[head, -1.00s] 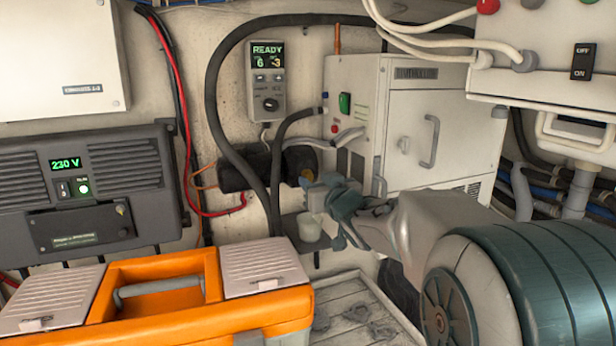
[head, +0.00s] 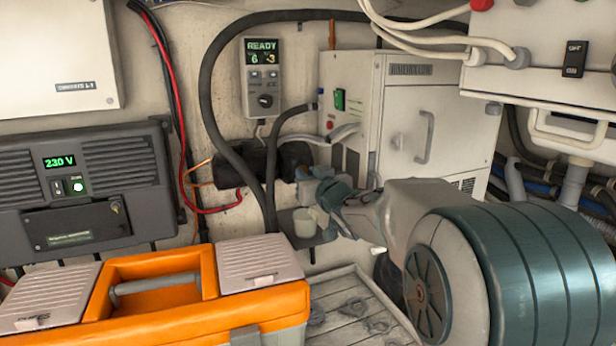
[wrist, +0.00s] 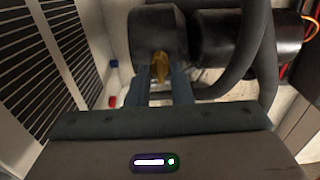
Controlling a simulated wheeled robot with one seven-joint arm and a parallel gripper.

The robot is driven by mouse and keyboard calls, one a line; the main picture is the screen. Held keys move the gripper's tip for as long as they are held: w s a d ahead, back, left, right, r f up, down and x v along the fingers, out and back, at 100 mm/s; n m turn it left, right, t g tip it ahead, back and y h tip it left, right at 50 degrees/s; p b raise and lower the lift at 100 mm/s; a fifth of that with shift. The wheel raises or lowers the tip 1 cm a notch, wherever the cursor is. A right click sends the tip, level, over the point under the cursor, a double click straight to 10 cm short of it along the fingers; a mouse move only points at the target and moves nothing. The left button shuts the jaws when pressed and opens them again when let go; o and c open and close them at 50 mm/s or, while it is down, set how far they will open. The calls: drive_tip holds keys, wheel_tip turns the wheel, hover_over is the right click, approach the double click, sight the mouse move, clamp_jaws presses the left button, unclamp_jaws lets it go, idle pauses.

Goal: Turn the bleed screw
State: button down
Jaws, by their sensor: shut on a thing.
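The bleed screw (wrist: 160,66) is a small brass-yellow piece on the near side of a dark cylindrical pump or filter body (wrist: 155,30), which also shows in the head view (head: 240,167). In the wrist view, my gripper (wrist: 162,80) has its two blue-grey fingers on either side of the screw, closed on it. In the head view my gripper (head: 308,178) reaches the right end of the dark body, and its fingers and wrist hide the screw there.
Thick black hoses (head: 268,190) run close beside the dark body. A white cabinet (head: 415,130) stands behind my arm. A small cup (head: 304,222) sits on a bracket below the gripper. An orange toolbox (head: 210,285) fills the front left.

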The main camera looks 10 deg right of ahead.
drive_tip(key=shift+f, duration=0.1)
drive_tip(key=shift+f+n+b, duration=0.15)
drive_tip(key=shift+n+b, duration=4.65)
drive_tip(key=shift+n, duration=4.1)
drive_tip(key=shift+f+n+b, duration=0.15)
drive_tip(key=shift+n+b, duration=4.6)
drive_tip(key=shift+n, duration=4.15)
